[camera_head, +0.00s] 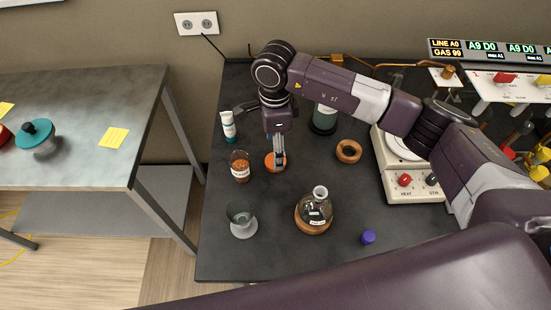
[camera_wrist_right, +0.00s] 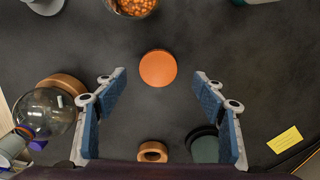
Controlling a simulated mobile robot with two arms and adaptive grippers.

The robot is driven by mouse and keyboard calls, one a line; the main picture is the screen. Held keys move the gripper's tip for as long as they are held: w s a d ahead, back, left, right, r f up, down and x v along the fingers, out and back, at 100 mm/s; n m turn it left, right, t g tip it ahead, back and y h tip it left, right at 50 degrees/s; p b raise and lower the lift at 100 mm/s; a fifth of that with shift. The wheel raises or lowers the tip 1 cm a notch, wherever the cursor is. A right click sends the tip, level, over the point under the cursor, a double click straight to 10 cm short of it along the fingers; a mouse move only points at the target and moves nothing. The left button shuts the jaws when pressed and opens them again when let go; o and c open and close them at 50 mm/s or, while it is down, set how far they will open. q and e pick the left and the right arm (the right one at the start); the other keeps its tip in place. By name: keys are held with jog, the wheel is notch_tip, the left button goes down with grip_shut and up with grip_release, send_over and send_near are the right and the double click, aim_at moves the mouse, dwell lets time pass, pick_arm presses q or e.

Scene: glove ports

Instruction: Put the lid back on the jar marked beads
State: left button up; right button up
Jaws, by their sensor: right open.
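The orange round lid (camera_head: 270,163) lies flat on the dark bench, and shows whole in the right wrist view (camera_wrist_right: 158,68). The jar of orange beads (camera_head: 240,168) stands open just left of the lid; its white label is too small to read surely. The jar is partly cut off at the top of the right wrist view (camera_wrist_right: 135,5). My right gripper (camera_head: 279,152) points down over the lid, its fingers partly covering it in the head view. My left gripper is not in view.
A flask on a cork ring (camera_head: 314,213), a glass beaker (camera_head: 241,218) and a purple cap (camera_head: 368,237) stand nearer. An empty cork ring (camera_head: 348,151), a dark-based bottle (camera_head: 324,118) and a white tube (camera_head: 229,126) are around the gripper. A hotplate (camera_head: 405,185) is at right.

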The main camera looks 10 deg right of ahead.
jog(key=f+p, duration=0.1)
jog(key=f, duration=0.2)
jog(key=shift+s+d+f+p, duration=0.1)
jog(key=shift+s+f+p, duration=0.1)
jog(key=shift+p, duration=0.15)
jog(key=shift+f, duration=0.4)
jog(key=shift+w, duration=0.1)
jog(key=c, duration=0.8)
